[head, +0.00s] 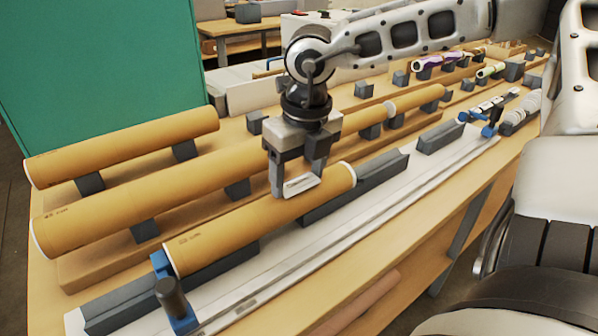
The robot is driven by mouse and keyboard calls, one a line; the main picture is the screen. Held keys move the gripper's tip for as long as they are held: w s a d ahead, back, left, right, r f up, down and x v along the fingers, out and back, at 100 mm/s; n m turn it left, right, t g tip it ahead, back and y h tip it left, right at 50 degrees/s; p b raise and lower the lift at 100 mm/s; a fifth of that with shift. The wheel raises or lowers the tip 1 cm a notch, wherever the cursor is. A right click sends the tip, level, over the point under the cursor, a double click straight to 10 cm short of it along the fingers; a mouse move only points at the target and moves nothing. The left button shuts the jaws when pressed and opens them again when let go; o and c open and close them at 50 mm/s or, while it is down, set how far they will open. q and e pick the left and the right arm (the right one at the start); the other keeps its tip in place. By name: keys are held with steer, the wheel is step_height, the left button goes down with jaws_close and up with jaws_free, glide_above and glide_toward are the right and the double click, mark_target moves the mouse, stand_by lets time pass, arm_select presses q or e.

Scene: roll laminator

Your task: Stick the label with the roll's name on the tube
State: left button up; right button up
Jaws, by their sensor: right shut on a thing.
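A brown cardboard tube (235,228) with white end caps lies in grey cradles on the long white board at the front. My right gripper (299,184) points down over the tube's right half. It is shut on a small white label (301,184), which lies across the fingertips at the tube's upper surface. I cannot tell whether the label touches the tube. Any writing on it is too small to read. The tube has small dark print near its left end. My left gripper is not in view.
Longer brown tubes (130,145) rest on grey blocks behind. The white board (330,245) has blue clamps (178,305) at its near end. Patterned rolls (440,61) lie at the back right. A green panel (95,65) stands at the left.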

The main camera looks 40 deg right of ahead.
stand_by(0.4)
steer(key=o, duration=1.2)
steer(key=shift+o, duration=0.2)
steer(key=shift+r+p, duration=0.35)
steer(key=shift+r, duration=0.55)
steer(key=shift+r+p, duration=0.55)
steer(key=shift+r, duration=1.55)
